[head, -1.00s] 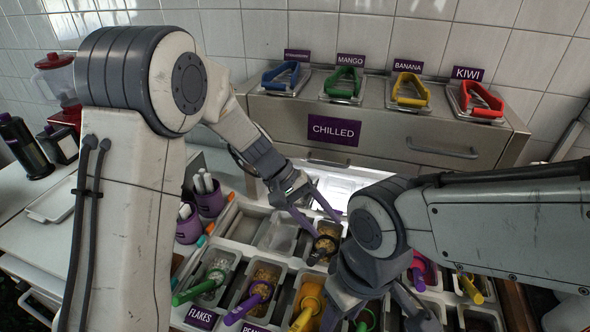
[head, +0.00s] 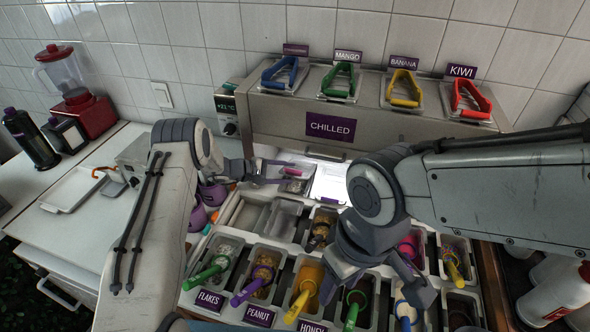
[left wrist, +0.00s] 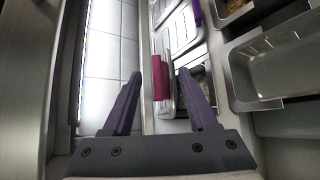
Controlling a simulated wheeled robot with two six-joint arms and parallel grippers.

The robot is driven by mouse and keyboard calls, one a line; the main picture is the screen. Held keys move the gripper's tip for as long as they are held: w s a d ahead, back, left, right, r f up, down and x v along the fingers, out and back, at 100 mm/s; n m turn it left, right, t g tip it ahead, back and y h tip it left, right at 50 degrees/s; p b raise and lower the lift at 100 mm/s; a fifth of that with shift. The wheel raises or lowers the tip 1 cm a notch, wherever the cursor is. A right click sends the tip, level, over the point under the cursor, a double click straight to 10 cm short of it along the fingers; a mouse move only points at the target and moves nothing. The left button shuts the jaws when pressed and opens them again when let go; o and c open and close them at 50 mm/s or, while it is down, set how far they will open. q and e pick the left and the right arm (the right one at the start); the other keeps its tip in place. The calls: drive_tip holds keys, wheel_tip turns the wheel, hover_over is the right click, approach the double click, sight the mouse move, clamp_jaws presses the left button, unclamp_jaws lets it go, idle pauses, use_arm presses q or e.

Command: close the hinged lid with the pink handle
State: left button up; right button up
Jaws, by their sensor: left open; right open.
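The pink handle (head: 290,171) shows at the back of the topping station, below the chilled cabinet. It also shows in the left wrist view (left wrist: 160,78) as a pink bar along the edge of a metal-framed lid (left wrist: 166,104). The lid's tilt is hard to tell. My left gripper (head: 284,174) is open. In the left wrist view its purple fingers (left wrist: 159,80) stand apart with the pink handle showing in the gap between their tips; contact is not visible. My right gripper (head: 372,288) is open above the front topping tubs, well away from the handle.
The chilled cabinet (head: 285,115) with several coloured-handled lids on top stands behind. Topping tubs with coloured scoops, such as the green one (head: 207,272), fill the front. Purple cups (head: 197,215) stand beside my left arm. A white tray (head: 75,190) lies on the left counter.

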sight(293, 172)
use_arm(q)
drive_tip(key=shift+p+x, duration=0.35)
drive_tip(key=shift+x, duration=1.45)
clamp_jaws()
